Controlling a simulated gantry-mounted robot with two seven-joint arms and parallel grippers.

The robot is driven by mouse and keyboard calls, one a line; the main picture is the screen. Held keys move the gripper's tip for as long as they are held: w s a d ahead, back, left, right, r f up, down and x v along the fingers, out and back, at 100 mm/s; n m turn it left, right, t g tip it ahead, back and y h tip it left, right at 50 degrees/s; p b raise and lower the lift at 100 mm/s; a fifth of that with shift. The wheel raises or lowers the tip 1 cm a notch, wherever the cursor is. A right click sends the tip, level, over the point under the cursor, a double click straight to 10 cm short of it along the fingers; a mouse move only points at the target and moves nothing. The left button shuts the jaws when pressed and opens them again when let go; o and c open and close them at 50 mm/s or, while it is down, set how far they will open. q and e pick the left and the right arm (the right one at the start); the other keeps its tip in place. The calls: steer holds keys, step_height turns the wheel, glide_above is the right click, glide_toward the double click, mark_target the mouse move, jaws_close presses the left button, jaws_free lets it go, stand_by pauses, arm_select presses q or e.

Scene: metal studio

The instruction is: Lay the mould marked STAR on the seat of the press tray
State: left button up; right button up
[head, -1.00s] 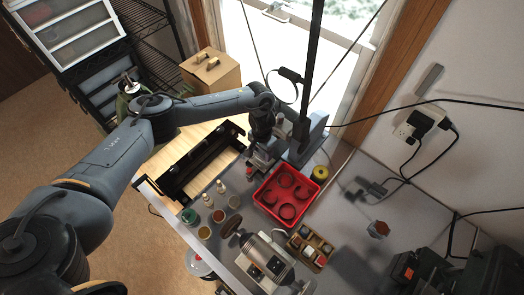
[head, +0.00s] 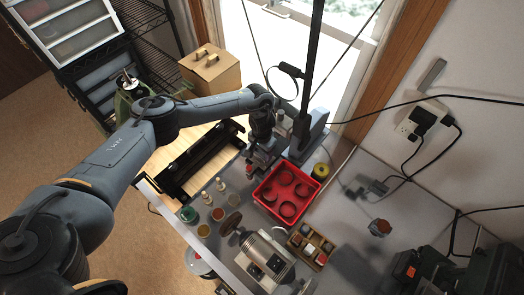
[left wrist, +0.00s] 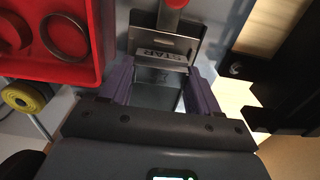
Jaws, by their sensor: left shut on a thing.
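The metal mould (left wrist: 159,57) marked STAR shows its lettered edge in the left wrist view, between the purple fingers of my left gripper (left wrist: 155,88). That gripper is shut on it. A flat grey metal piece (left wrist: 168,42) with a red handle (left wrist: 175,3) lies just beyond the lettered edge; I cannot tell whether this is the press tray or whether the mould touches it. In the head view my left gripper (head: 257,160) is low over the bench, left of the red bin, and largely hides the mould. My right gripper is not in view.
The red bin (head: 262,198) with several rings is close on the right. A grey stand (head: 305,138) rises behind it. A black rail frame (head: 195,166) is at left, small bottles (head: 221,185) in front. A wooden box (head: 310,245) and a metal drum (head: 265,257) are nearer.

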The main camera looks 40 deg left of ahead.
arm_select(q)
steer(key=shift+f, duration=0.35)
stand_by(0.5)
steer(key=o, duration=1.4)
steer(key=shift+o, duration=0.2)
